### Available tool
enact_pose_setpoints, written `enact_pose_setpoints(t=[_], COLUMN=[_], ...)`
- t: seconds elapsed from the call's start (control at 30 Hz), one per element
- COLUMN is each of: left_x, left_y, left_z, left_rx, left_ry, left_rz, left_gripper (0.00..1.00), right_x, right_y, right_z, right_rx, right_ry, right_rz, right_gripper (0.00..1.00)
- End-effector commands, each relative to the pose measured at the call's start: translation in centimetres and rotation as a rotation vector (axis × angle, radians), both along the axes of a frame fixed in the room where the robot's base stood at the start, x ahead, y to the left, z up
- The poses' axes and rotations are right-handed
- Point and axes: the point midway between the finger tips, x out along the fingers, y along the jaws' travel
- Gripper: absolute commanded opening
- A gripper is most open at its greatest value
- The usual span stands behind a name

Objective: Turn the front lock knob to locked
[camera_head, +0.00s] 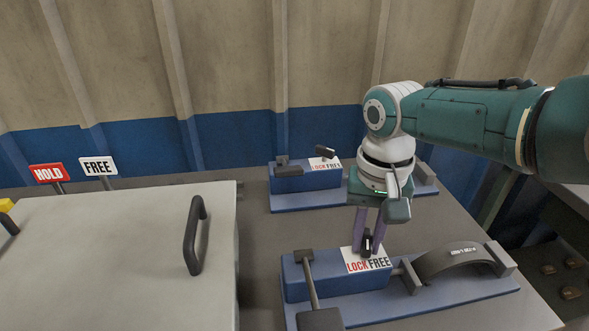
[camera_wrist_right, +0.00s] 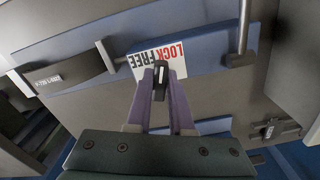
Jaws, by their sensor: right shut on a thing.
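The front lock knob (camera_head: 367,244) is a small dark knob on the front blue fixture (camera_head: 340,309), beside the printed LOCK FREE label (camera_head: 354,267). My right gripper (camera_head: 370,243) reaches down from above with its purple fingers shut on the knob. In the right wrist view the knob (camera_wrist_right: 157,76) sits between the fingertips (camera_wrist_right: 157,80), its pale end near the gap between LOCK and FREE. The fingers partly hide the knob, so its exact setting is hard to tell. My left gripper is not in view.
A curved dark brake shoe (camera_head: 459,259) sits at the right of the front fixture, and a dark lever (camera_head: 312,287) at its left. A similar rear fixture (camera_head: 293,184) stands behind. A grey box with a black handle (camera_head: 194,236) and HOLD (camera_head: 48,173) and FREE signs (camera_head: 98,167) are at left.

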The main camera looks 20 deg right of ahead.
Motion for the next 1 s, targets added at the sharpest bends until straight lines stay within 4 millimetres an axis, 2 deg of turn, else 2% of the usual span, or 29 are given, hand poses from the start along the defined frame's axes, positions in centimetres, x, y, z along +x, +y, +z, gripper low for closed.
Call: enact_pose_setpoints(t=[0.2,0.5,1.0], left_x=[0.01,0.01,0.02], left_y=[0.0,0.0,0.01], left_z=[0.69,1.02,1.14], left_rx=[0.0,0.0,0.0], left_ry=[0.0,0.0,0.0], left_rz=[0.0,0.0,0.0], left_gripper=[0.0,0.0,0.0], right_x=[0.02,0.04,0.08], right_y=[0.03,-0.03,-0.06], right_z=[0.12,0.05,0.02], right_rx=[0.001,-0.001,-0.002], right_ry=[0.0,-0.001,-0.003], right_rz=[-0.189,-0.372,-0.461], right_gripper=[0.0,0.0,0.0])
